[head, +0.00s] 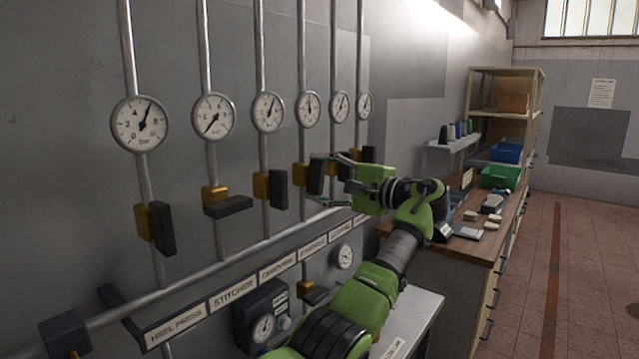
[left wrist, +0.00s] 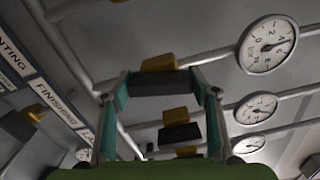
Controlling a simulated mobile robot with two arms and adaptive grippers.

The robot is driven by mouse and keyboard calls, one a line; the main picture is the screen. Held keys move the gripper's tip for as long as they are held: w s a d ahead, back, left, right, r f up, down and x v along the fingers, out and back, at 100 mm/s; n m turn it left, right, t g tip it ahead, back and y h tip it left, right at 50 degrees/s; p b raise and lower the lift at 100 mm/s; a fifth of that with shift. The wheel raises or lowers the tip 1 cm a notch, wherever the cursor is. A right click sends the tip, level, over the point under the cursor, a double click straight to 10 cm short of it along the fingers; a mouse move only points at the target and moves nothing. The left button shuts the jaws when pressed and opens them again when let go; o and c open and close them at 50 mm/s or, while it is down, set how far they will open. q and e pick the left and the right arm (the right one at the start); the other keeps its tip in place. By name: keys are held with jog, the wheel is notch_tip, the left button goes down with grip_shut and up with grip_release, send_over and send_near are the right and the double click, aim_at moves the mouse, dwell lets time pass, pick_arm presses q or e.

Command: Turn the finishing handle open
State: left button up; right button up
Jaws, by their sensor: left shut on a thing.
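The finishing valve is on the fourth pipe from the left in the head view, with a brass body (head: 301,177) and a dark block handle (head: 316,176). The handle looks upright, along its pipe. My left gripper (head: 328,181) is shut on this handle, one finger above and one below it. In the left wrist view the handle (left wrist: 163,83) spans between the teal fingertips, with the brass body (left wrist: 158,63) just behind it. The FINISHING label (left wrist: 58,104) shows at the left there. The finishing gauge (head: 308,108) is above the valve. My right gripper is out of view.
Neighbouring valves sit close by: the cementing handle (head: 279,189) is upright, the stitcher handle (head: 228,207) lies sideways, and the heel press handle (head: 161,229) is upright. A wooden workbench (head: 468,242) with bins stands at right. The floor beyond it is clear.

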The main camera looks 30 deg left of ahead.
pick_arm(q)
jog(key=shift+f+n+b, duration=0.1)
jog(key=shift+n+b, duration=0.2)
jog(key=shift+n, duration=0.9)
jog(key=o, duration=1.1)
jog(key=d, duration=0.8)
jog(key=s+d, duration=0.1)
jog(key=d, duration=0.3)
